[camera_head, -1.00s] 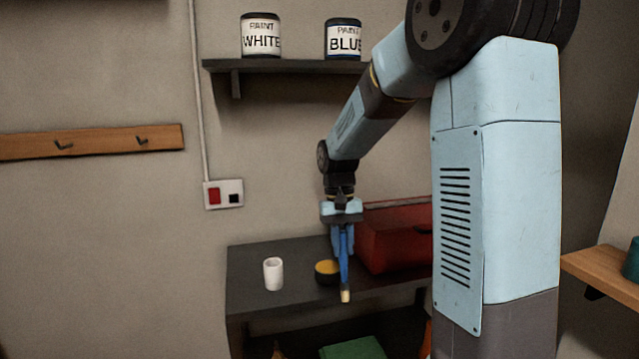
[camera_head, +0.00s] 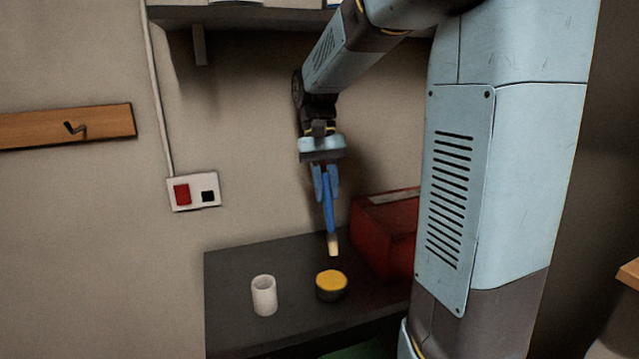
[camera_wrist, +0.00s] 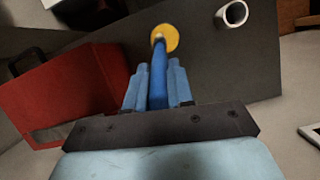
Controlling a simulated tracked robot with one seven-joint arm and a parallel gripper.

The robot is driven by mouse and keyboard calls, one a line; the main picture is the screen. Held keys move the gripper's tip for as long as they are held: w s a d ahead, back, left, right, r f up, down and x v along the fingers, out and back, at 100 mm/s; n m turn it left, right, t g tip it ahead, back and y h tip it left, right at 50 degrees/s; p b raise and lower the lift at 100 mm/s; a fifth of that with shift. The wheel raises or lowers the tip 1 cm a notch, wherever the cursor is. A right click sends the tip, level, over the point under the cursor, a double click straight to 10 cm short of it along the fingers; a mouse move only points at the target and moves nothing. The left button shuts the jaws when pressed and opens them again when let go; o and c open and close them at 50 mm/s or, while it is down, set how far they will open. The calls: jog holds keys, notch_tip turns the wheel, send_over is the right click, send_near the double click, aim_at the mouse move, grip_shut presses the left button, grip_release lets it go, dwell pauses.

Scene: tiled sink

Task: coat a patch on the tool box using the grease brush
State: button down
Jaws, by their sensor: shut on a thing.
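The grease brush (camera_head: 330,217) has a blue handle and a pale tip that points down. My gripper (camera_head: 325,190) is shut on its handle. The brush tip is above the black tin of yellow grease (camera_head: 331,285), with a visible gap in the head view. In the wrist view the brush (camera_wrist: 158,80) overlaps the yellow grease (camera_wrist: 171,40). The red tool box (camera_head: 385,240) stands on the dark bench, right of the tin. My arm column hides its right part. The tool box also fills the left of the wrist view (camera_wrist: 70,92).
A white cup (camera_head: 264,296) stands on the bench (camera_head: 228,275), left of the tin. A wall socket (camera_head: 193,192) and a hook rail (camera_head: 65,127) are on the wall. A shelf (camera_head: 240,16) is overhead. The bench's left rear is clear.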

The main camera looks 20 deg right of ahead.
jog(key=shift+a+f, duration=0.15)
jog(key=shift+f, duration=2.75)
jog(key=shift+s+f, duration=0.1)
jog(key=shift+f, duration=0.45)
jog(key=shift+r, duration=3.55)
